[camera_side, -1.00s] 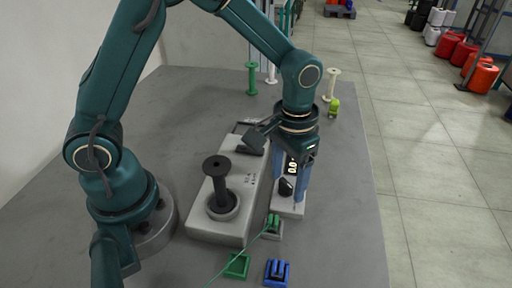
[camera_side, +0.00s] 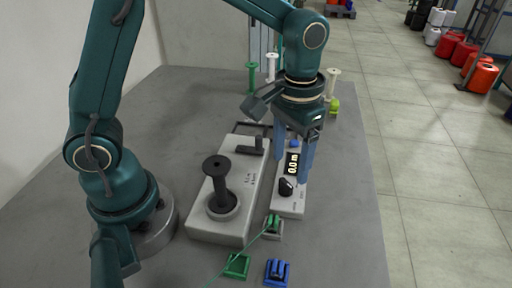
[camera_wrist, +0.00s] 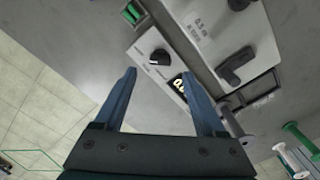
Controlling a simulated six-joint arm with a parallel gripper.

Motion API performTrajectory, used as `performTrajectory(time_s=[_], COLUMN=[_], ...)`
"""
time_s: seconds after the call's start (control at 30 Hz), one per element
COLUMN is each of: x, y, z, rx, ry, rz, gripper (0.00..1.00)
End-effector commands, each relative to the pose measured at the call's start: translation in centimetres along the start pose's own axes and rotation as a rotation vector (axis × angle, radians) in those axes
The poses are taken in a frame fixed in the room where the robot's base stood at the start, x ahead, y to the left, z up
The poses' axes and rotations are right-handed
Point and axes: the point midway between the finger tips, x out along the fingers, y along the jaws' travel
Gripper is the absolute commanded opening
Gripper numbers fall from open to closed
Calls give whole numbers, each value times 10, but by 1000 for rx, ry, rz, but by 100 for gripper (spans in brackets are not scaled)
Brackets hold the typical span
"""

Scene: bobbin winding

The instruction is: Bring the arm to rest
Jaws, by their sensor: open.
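My gripper (camera_side: 293,167) is open and empty, pointing down above the control box (camera_side: 288,205). Its two blue fingers are spread apart, and they also show in the wrist view (camera_wrist: 158,74).
A green thread runs from the green clamp (camera_side: 273,224) to the front edge. A green holder (camera_side: 237,266) and a blue clamp (camera_side: 278,271) are in front. A green spool (camera_side: 252,78), white spools (camera_side: 271,68) and a yellow-green object (camera_side: 334,106) stand behind. The right table side is clear.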

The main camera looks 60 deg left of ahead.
Motion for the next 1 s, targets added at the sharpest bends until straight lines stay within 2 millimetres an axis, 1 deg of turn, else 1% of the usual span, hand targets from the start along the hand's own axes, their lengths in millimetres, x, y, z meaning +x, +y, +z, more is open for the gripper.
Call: performTrajectory(time_s=[0.17,0.27,0.47,0.73,1.0], x=[8,20,53,52,52], y=[0,0,0,-1,-1], z=[0,1,1,0,0], rx=[0,-1,-2,-177,-214], ry=[-3,-6,-6,1,1], rz=[-1,-1,-1,0,0], gripper=[72,72,72,72,72])
